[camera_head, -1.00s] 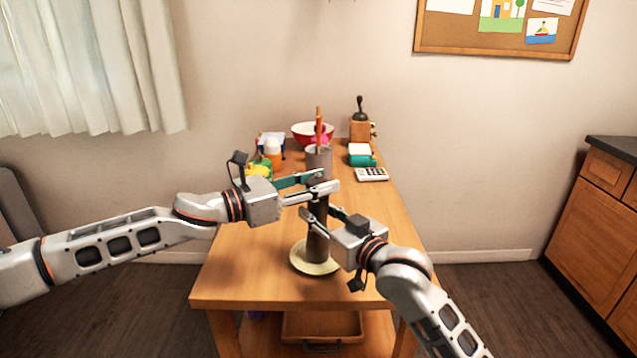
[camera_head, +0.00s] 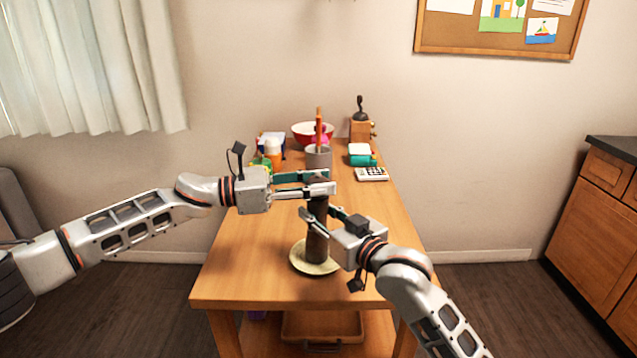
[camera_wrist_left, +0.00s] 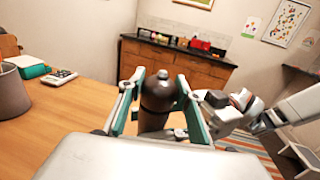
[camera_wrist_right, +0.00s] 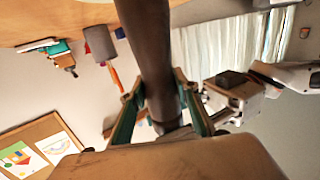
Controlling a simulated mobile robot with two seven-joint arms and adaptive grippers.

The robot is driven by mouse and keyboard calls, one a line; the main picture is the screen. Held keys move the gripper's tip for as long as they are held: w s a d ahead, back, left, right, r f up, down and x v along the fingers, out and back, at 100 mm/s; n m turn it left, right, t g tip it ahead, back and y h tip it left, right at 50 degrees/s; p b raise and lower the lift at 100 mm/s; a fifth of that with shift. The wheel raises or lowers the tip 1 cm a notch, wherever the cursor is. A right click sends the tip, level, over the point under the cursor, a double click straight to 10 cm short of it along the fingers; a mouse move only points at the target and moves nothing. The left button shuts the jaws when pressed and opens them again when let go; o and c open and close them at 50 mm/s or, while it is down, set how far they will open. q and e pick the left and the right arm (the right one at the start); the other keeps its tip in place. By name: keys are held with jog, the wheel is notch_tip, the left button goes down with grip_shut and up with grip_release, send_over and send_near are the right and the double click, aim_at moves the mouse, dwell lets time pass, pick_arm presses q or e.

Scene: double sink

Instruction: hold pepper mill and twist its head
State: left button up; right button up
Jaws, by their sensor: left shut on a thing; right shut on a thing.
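The dark brown pepper mill (camera_head: 318,243) stands upright on a pale yellow plate (camera_head: 300,262) on the wooden table. My left gripper (camera_head: 327,183) is shut on its head; the rounded top (camera_wrist_left: 160,90) shows between the fingers in the left wrist view. My right gripper (camera_head: 315,219) is shut on the mill's body below, and the body (camera_wrist_right: 146,45) runs between its fingers in the right wrist view. In the head view the fingers hide part of the mill's upper half.
Behind the mill stand a grey-brown cup (camera_head: 318,158) with orange sticks, a red bowl (camera_head: 304,131), a coffee grinder (camera_head: 361,130), a teal-and-white item (camera_head: 361,154) and a calculator (camera_head: 372,174). The table's (camera_head: 240,275) front left and right side are clear.

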pick_arm(q)
jog(key=shift+w, duration=0.1)
pick_arm(e)
jog(key=shift+s+a, duration=0.1)
jog(key=shift+a, duration=0.05)
pick_arm(q)
jog(key=o, duration=1)
jog(key=shift+o, duration=0.6)
jog(key=shift+a, duration=0.15)
jog(key=v, duration=1.1)
jog(key=shift+a, duration=0.35)
pick_arm(e)
jog(key=o, duration=1.3)
jog(key=shift+c, duration=0.2)
